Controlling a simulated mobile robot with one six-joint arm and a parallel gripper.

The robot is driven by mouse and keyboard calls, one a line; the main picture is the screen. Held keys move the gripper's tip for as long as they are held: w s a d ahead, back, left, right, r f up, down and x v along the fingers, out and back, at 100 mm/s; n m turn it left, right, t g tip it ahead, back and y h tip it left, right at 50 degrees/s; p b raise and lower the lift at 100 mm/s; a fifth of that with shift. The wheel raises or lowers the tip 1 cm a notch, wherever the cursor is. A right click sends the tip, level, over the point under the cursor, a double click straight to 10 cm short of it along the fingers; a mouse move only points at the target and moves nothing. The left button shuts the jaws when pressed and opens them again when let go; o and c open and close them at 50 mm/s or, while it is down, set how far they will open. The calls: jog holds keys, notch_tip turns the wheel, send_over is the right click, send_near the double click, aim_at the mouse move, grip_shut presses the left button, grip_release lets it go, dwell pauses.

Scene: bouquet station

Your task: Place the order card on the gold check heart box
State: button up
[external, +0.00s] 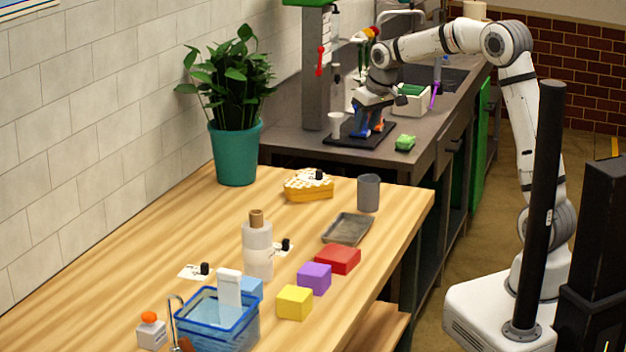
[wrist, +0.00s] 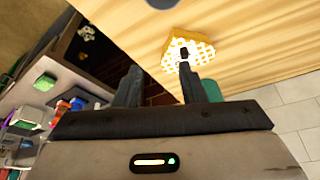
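The gold check heart box (external: 306,192) sits on the far part of the wooden table, near the plant. A white card with a black knob (external: 318,175) appears to lie flat on its lid. In the wrist view the box (wrist: 201,50) shows beyond my fingers, with the black knob (wrist: 184,53) on top. My gripper (wrist: 160,88) is open, its two fingers apart with nothing between them. In the external view my gripper (external: 377,98) hangs above the dark counter, behind and right of the box, well apart from it.
A grey cup (external: 368,193) and grey tray (external: 346,229) stand right of the box. A potted plant (external: 236,155) stands left. Coloured blocks (external: 314,278) are nearer.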

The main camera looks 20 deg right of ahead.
jog(key=s+d+r+m, duration=0.1)
jog(key=s+d, duration=0.5)
jog(key=s, duration=0.3)
jog(key=s+d+r+m, duration=0.1)
jog(key=s+d, duration=0.5)
jog(key=s, duration=0.2)
jog(key=s+d+f, duration=0.2)
jog(key=s, duration=0.5)
jog(key=s+d+f+m+g+h, duration=0.1)
jog(key=s+d+f, duration=0.1)
jog(key=s, duration=0.6)
jog(key=shift+d+f+m, duration=0.25)
jog(key=shift+d+m, duration=0.05)
jog(key=shift+d, duration=0.1)
